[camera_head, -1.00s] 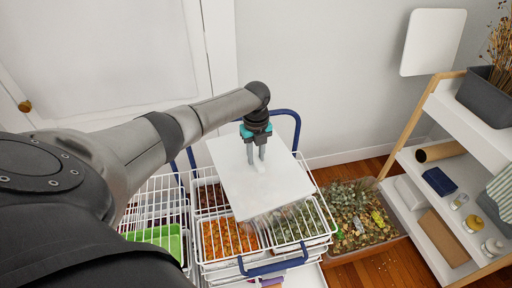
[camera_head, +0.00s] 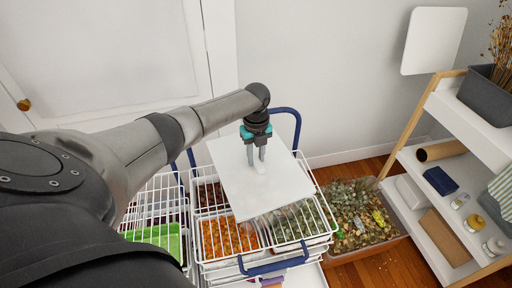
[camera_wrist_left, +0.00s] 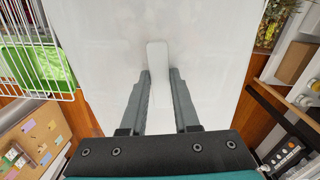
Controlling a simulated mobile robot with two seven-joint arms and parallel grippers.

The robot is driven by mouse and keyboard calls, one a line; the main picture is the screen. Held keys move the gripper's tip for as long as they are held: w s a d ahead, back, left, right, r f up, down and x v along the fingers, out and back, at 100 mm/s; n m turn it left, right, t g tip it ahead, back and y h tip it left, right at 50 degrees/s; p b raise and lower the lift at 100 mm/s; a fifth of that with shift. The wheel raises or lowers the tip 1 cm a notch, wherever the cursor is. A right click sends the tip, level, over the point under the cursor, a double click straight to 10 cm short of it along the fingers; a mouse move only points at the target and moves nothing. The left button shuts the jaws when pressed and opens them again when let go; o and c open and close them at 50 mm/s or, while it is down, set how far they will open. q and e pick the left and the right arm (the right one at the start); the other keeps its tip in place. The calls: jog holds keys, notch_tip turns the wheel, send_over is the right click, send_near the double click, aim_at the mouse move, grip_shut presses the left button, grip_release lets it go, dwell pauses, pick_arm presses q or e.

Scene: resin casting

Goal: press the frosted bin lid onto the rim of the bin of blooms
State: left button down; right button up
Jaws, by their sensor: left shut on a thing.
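The frosted bin lid (camera_head: 235,178) is a pale, flat rectangle held over the wire cart, tilted in the head view. My left gripper (camera_head: 257,160) is shut on the small upright tab at its middle. In the left wrist view the fingers (camera_wrist_left: 160,82) stand at the tab's two sides and the lid (camera_wrist_left: 100,45) fills the middle. Below the lid are bins with orange blooms (camera_head: 225,238), green pieces (camera_head: 296,224) and dark red pieces (camera_head: 208,196). The lid partly hides them, and I cannot tell whether it touches any rim. My right gripper is not in view.
The white wire cart (camera_head: 204,266) has blue handles (camera_head: 274,267). A light green tray (camera_head: 160,238) lies in its left basket. A clear bin of plants (camera_head: 366,249) stands on the floor at right, beside a wood-and-white shelf (camera_head: 455,145). The wall is close behind.

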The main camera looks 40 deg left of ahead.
aim_at(256, 159)
pick_arm(q)
jog(key=shift+f, duration=0.35)
jog(key=c, duration=0.6)
grip_release()
notch_tip(256, 159, up, 15)
jog(key=shift+r+b, duration=0.2)
jog(key=shift+b, duration=0.2)
